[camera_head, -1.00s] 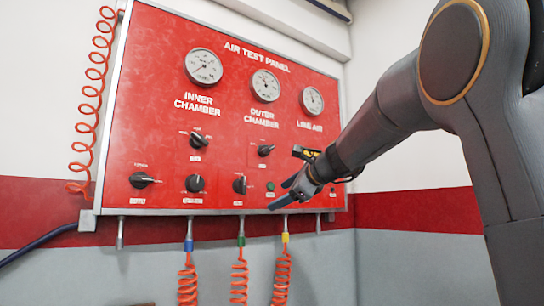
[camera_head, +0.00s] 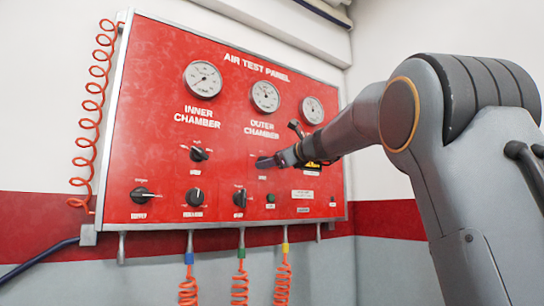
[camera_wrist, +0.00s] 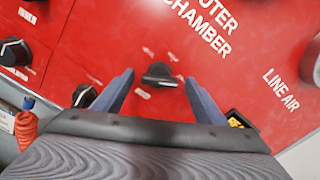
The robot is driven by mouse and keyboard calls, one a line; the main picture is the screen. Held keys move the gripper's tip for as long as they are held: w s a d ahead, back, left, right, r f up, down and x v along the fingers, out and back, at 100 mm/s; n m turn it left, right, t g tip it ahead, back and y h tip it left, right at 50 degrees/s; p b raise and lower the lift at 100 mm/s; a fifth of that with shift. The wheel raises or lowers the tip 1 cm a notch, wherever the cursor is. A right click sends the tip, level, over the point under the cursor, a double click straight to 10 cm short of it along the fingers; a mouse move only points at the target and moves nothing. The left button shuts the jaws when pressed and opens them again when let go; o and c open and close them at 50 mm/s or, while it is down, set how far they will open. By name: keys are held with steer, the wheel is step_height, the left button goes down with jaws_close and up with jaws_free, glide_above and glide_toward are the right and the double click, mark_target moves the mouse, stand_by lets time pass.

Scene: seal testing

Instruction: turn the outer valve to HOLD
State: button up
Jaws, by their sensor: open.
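The outer valve is a black knob (camera_wrist: 158,75) on the red panel below the OUTER CHAMBER lettering. In the wrist view it sits between the two blue fingers of my gripper (camera_wrist: 159,79), which are spread apart with a gap on each side. I cannot tell whether the fingertips reach to the knob's depth. Small white labels surround the knob, too small to read, so its setting is unclear. In the head view my gripper (camera_head: 270,161) is in front of the panel at this valve and hides the knob.
The inner chamber knob (camera_head: 199,154) is to the left. Lower knobs (camera_head: 195,197) (camera_head: 240,198) and a green button (camera_head: 270,198) lie below. Gauges (camera_head: 265,96) are above. Orange coiled hoses (camera_head: 240,275) hang under the panel. A yellow warning label (camera_head: 312,165) is just right of my gripper.

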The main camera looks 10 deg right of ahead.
steer(key=shift+w+a, duration=0.1)
steer(key=c, duration=1.1)
steer(key=shift+o, duration=0.2)
steer(key=shift+f+n+b, duration=0.1)
steer(key=shift+n+b, duration=0.3)
steer(key=shift+b, duration=0.15)
steer(key=n+b, duration=0.4)
steer(key=b, duration=0.1)
steer(key=shift+f+n, duration=0.2)
steer(key=shift+n, duration=0.1)
steer(key=n+b, duration=0.3)
steer(key=shift+b, duration=0.3)
steer(key=shift+n+b, duration=1.1)
steer(key=shift+n, duration=0.6)
